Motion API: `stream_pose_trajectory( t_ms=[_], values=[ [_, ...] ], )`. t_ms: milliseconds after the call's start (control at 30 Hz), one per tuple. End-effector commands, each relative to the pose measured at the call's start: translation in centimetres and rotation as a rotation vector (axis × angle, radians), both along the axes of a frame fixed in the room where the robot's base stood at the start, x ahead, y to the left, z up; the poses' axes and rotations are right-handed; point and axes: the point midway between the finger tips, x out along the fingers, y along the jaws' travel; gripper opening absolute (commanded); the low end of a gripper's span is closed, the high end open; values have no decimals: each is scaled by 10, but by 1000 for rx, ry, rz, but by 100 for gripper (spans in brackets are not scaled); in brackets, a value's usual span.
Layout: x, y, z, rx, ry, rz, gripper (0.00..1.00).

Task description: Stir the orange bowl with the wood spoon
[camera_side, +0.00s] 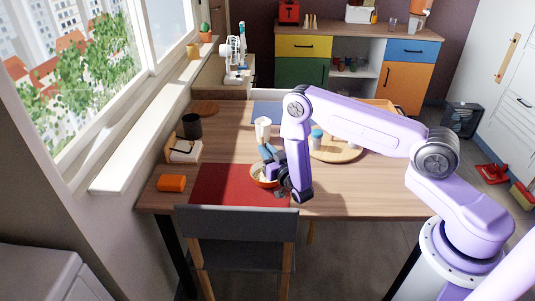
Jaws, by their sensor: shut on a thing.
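My gripper (272,176) is low over the right side of the bowl. Its jaws are shut on a thin thing, which I take to be the wood spoon. The spoon is too small and too covered by the gripper to make out, and I cannot tell whether its tip touches the inside of the bowl.
An orange block (171,183) and a dark cup (192,126) are left. A grey chair (238,222) is in front.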

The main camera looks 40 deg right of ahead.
Motion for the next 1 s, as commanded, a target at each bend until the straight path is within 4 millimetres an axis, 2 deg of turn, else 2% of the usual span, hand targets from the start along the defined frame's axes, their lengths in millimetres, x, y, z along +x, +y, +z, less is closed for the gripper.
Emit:
stream_pose_trajectory(
  t_ms=[600,1000],
  values=[
    [13,-4,41,0,-1,-2,0],
    [15,-4,46,-1,0,-1,0]
  ],
)
